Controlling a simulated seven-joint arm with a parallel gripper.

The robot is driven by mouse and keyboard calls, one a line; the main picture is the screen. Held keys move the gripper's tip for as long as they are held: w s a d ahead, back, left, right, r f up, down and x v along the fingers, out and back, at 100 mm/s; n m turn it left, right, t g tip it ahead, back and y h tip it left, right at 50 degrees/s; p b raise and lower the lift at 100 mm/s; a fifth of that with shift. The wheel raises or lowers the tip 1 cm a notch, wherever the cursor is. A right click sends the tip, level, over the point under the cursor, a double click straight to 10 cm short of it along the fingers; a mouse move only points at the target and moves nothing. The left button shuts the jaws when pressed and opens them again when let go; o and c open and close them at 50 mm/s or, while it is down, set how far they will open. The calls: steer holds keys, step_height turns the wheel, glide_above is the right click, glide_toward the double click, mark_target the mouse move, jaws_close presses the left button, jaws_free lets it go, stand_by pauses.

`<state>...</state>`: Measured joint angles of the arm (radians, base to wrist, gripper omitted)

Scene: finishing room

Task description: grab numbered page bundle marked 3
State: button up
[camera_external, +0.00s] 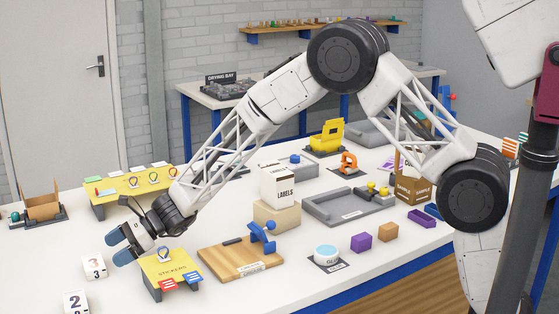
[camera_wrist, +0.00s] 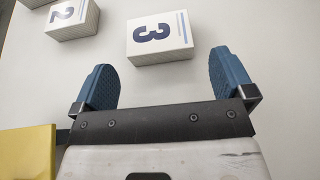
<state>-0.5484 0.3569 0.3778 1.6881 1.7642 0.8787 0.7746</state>
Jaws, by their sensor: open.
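The page bundle marked 3 (camera_wrist: 160,37) is a white block with a dark blue 3 and a light blue stripe on top. In the wrist view it lies just ahead of my gripper (camera_wrist: 170,80), roughly between the lines of the two blue fingers and apart from them. In the external view the bundle (camera_external: 94,267) lies on the white table left of my gripper (camera_external: 122,243). My gripper is open and empty. The bundle marked 2 (camera_wrist: 72,18) lies to the left in the wrist view, and it also shows in the external view (camera_external: 75,301).
A yellow STICKERS stand (camera_external: 170,268) is close beside my gripper; its yellow edge (camera_wrist: 28,153) shows at the wrist view's lower left. A longer yellow stand (camera_external: 125,184) is behind, and a wooden board (camera_external: 225,262) lies to the right. The table right of bundle 3 is clear in the wrist view.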

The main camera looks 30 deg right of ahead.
mark_target(98, 261)
steer(key=shift+x, duration=2.55)
steer(key=shift+s, duration=0.1)
steer(key=shift+c, duration=0.2)
steer(key=c, duration=0.7)
